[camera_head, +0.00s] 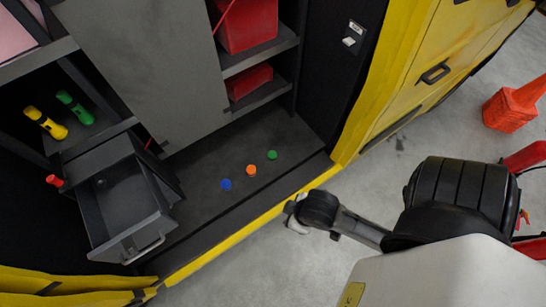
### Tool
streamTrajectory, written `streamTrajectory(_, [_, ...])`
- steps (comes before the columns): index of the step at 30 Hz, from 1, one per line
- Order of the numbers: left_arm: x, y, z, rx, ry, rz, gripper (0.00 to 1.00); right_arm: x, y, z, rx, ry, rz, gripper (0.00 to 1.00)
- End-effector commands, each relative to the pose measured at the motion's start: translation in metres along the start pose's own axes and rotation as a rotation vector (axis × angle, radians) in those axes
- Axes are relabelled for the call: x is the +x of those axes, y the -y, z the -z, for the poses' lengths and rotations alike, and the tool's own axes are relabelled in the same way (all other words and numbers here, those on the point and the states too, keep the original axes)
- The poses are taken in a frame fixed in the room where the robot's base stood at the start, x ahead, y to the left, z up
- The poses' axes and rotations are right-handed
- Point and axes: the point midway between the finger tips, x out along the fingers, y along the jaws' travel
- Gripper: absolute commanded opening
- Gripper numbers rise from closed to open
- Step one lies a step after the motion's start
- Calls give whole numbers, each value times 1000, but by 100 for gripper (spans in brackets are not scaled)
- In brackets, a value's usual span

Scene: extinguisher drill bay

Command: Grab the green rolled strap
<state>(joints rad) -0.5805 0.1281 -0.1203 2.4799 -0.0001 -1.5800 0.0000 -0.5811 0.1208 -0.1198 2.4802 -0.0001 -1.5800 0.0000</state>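A small green roll (272,155), which looks like the green rolled strap, sits on the dark floor of the vehicle compartment. It is the rightmost of three small rolls, beside an orange roll (251,170) and a blue roll (226,184). My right gripper (290,210) is outside the compartment's yellow edge, below and slightly right of the green roll, and apart from it. Its fingers are too small and turned too far to show whether they are open. My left gripper is not in view.
An open grey drawer (132,244) juts out at the left. Yellow (45,122) and green (75,107) torch-like items lie on a left shelf. A grey panel (150,60) stands behind the rolls. Red boxes (248,22) fill right shelves. An orange cone (512,108) stands far right.

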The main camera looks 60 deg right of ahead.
Motion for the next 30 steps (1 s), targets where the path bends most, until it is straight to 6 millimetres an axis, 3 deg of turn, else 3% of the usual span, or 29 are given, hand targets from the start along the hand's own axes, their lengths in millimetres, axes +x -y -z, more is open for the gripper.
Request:
streamTrajectory(14, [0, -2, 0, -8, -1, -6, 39, 0, 0, 0, 0, 0, 0, 43])
streamTrajectory(30, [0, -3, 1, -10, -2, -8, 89, 0, 0, 0, 0, 0, 0, 43])
